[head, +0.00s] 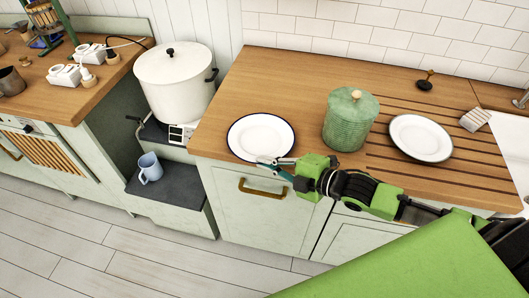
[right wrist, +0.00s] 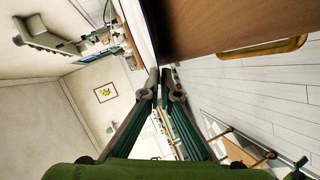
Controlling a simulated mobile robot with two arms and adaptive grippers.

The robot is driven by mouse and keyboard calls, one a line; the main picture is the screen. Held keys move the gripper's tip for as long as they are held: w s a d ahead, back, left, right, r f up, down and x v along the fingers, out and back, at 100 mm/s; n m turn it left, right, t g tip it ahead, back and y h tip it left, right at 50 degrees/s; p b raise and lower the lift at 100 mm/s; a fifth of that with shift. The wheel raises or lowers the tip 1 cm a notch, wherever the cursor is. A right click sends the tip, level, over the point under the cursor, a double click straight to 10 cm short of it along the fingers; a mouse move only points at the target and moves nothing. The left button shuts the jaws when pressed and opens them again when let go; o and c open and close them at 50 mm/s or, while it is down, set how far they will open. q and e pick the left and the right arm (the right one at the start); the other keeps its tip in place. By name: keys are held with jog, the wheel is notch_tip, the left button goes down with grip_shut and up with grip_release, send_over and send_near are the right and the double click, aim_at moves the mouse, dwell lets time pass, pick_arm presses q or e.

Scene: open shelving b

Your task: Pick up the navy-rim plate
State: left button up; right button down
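The navy-rim plate (head: 261,136) is white with a dark rim and lies at the front left edge of the wooden counter in the head view. My right gripper (head: 262,162) is at its near rim. In the right wrist view, the fingertips (right wrist: 161,72) nearly meet, with the plate's pale edge (right wrist: 139,30) running to them edge-on. The fingers look shut on the rim, and the plate still appears at counter level. My left gripper does not show.
A green lidded jar (head: 350,120) stands right of the plate. A second dark-rimmed white plate (head: 420,138) lies further right on the counter (head: 262,85). A large white pot (head: 174,82) stands to the left, with a blue mug (head: 150,167) below it.

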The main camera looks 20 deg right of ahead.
jog(key=s+a+r+p, duration=0.6)
jog(key=s+r, duration=0.6)
jog(key=r, duration=0.1)
jog(key=shift+s+p, duration=0.25)
jog(key=shift+p, duration=0.05)
jog(key=shift+a, duration=0.1)
jog(key=w+a+r+m+t+h+b, duration=0.2)
jog(key=w+a+r+m+h+b, duration=0.1)
jog(key=w+m+h, duration=0.4)
jog(key=shift+w+a+t+h+b, duration=0.3)
jog(key=shift+w+a+h+b, duration=0.15)
jog(key=shift+a, duration=0.45)
